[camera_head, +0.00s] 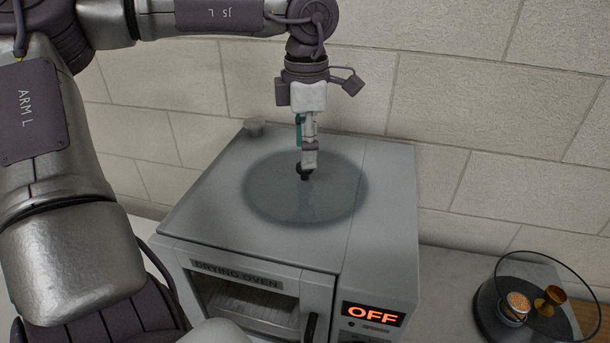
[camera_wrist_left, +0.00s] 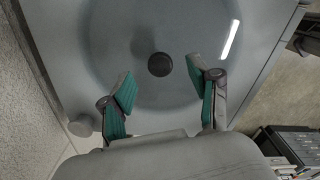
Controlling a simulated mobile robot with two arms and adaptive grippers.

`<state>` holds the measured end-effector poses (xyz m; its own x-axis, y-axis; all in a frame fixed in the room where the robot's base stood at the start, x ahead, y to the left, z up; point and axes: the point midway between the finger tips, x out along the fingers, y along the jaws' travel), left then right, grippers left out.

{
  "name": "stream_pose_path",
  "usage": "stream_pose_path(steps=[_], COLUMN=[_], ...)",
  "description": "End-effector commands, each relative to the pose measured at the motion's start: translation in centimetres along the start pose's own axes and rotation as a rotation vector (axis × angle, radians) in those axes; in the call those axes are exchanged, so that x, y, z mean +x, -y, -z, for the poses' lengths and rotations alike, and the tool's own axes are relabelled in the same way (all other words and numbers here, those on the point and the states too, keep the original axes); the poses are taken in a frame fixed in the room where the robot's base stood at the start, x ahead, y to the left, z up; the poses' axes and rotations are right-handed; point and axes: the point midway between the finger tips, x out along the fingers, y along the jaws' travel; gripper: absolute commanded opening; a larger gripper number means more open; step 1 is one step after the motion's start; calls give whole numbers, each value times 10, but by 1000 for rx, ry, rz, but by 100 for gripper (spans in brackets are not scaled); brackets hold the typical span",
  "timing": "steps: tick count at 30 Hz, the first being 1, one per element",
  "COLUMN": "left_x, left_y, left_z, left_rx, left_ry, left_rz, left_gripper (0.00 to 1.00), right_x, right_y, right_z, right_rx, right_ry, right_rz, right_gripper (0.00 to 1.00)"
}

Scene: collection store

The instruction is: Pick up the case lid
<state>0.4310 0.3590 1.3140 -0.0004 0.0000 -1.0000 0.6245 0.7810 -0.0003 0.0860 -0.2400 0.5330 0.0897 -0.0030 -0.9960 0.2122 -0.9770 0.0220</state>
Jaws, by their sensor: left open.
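The case lid (camera_head: 270,190) is a clear round disc with a dark knob (camera_head: 305,172), lying flat on top of the drying oven (camera_head: 385,210). In the left wrist view the lid (camera_wrist_left: 110,35) fills the middle, and its knob (camera_wrist_left: 160,64) shows as a dark round spot. My left gripper (camera_head: 309,162) points down over the lid, close to the knob. In the wrist view its teal-padded fingers (camera_wrist_left: 163,82) are apart, with the knob just ahead of the gap between them. Nothing is held. Whether a finger touches the lid cannot be told. My right gripper is not in view.
A round dark case base (camera_head: 488,312) with small copper and gold-coloured objects stands on the counter at right, under a thin dark ring outline. A small grey cap (camera_head: 254,127) sits at the oven's back left corner. A block wall (camera_head: 450,80) stands close behind.

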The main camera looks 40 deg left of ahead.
Motion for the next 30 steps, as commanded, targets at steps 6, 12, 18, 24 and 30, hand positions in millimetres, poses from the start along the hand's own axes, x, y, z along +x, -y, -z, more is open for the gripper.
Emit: stream_pose_path(steps=[6, 12, 18, 24, 30], left_x=[30, 45, 46, 45, 45], left_y=[-2, -2, -2, -2, -2], left_z=[2, 2, 2, 2, 2], left_rx=[1, -1, -1, -1, -1], left_ry=[-3, 1, 1, 1, 0], left_rz=[5, 2, 1, 1, 0], left_gripper=[61, 61, 56, 23, 0], right_x=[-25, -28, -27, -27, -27], right_y=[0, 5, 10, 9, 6], right_z=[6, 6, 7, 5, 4], right_rx=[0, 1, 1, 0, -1], right_ry=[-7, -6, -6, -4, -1], right_rz=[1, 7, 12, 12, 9], right_gripper=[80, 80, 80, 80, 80])
